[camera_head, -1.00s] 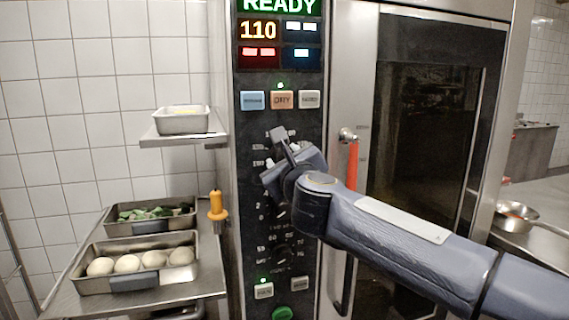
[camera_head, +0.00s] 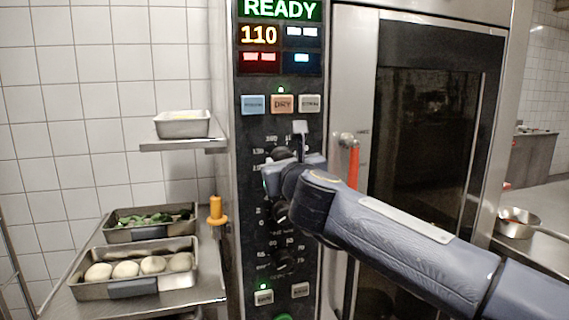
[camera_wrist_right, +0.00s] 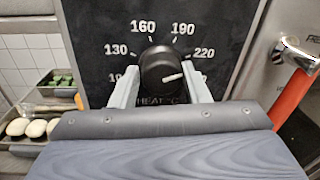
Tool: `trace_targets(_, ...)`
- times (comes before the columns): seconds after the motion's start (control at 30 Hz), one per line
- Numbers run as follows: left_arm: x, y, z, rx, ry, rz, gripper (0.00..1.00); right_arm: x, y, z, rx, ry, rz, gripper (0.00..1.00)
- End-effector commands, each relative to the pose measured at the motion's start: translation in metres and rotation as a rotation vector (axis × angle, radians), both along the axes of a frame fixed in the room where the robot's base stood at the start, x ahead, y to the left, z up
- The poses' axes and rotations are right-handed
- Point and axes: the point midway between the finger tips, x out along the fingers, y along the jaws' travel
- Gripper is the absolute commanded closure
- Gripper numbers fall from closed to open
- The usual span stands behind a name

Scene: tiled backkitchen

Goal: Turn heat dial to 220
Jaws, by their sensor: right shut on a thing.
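The heat dial (camera_wrist_right: 158,62) is a round black knob with HEAT printed below it, on the black oven panel (camera_wrist_right: 95,30). Its short white line points right and slightly up, just below the direction of the 220 mark (camera_wrist_right: 204,53). My right gripper (camera_wrist_right: 161,85) is shut on the dial, one finger on each side. In the head view the right gripper (camera_head: 284,163) reaches the panel from the right and covers most of the dial. The display (camera_head: 259,35) reads 110, under a green READY (camera_head: 279,8). My left gripper is not in view.
A DRY button (camera_head: 282,104) sits above the dial and another knob (camera_head: 282,259) below. A red door handle (camera_head: 353,165) stands close to the right of my gripper.

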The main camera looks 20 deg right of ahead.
Motion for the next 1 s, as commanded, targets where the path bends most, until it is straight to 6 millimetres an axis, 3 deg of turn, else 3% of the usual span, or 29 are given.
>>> trace_targets(0.17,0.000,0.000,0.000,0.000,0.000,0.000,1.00,0.000,-0.004,0.004,0.000,-0.007,-0.010,0.81)
trace_targets(0.2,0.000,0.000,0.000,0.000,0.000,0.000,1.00,0.000,-0.004,0.004,0.000,-0.007,-0.010,0.54)
trace_targets(0.33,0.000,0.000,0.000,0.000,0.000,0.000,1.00,0.000,-0.003,0.003,-0.001,-0.004,-0.007,0.39)
trace_targets(0.67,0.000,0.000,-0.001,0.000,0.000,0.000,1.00,-0.004,-0.001,0.001,-0.001,-0.002,-0.003,0.39)
trace_targets(1.0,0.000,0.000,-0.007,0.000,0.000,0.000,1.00,-0.058,0.001,0.001,-0.001,-0.005,-0.004,0.39)
